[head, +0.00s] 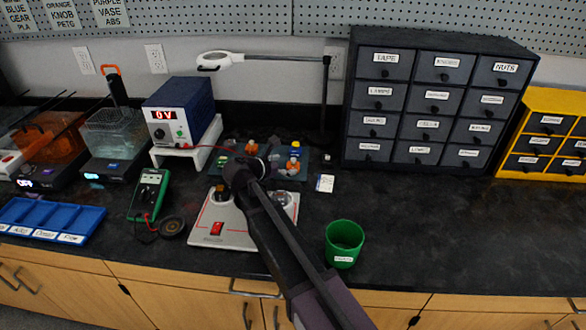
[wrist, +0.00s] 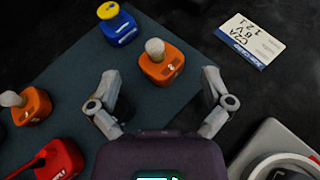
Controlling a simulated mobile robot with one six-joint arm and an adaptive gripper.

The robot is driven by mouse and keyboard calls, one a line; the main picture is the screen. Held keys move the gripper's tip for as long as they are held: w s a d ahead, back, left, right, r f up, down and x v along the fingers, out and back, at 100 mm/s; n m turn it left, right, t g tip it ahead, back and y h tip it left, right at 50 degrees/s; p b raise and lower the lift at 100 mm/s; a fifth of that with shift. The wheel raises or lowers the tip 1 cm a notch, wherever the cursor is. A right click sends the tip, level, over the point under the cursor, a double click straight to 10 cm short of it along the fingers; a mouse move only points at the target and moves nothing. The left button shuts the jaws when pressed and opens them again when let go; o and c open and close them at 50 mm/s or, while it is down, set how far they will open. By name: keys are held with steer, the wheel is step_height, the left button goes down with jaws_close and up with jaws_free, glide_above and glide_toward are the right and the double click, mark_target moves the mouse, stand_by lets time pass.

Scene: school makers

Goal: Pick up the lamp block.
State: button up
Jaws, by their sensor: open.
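An orange lamp block (wrist: 158,66) with a pale round bulb on top stands on the dark teal mat (wrist: 70,75). In the wrist view it lies just beyond and between the fingertips of my gripper (wrist: 160,78), and no contact shows. A second, similar orange block with a pale bulb (wrist: 32,104) stands farther left on the mat. My gripper is open and empty. In the head view my gripper (head: 249,172) is over the near edge of the mat, and my arm hides part of the area.
A blue block (wrist: 120,27) and a red block (wrist: 58,160) share the mat. A printed card (wrist: 249,40) lies beside it. A white panel with a red switch (head: 215,229) is in front, and a green cup (head: 344,243) stands at right. The counter farther right is clear.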

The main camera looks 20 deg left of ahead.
mark_target(293, 164)
steer(key=shift+b+x, duration=0.7)
steer(key=shift+x, duration=1.3)
steer(key=shift+f, duration=0.15)
steer(key=shift+s, duration=0.1)
steer(key=c, duration=1)
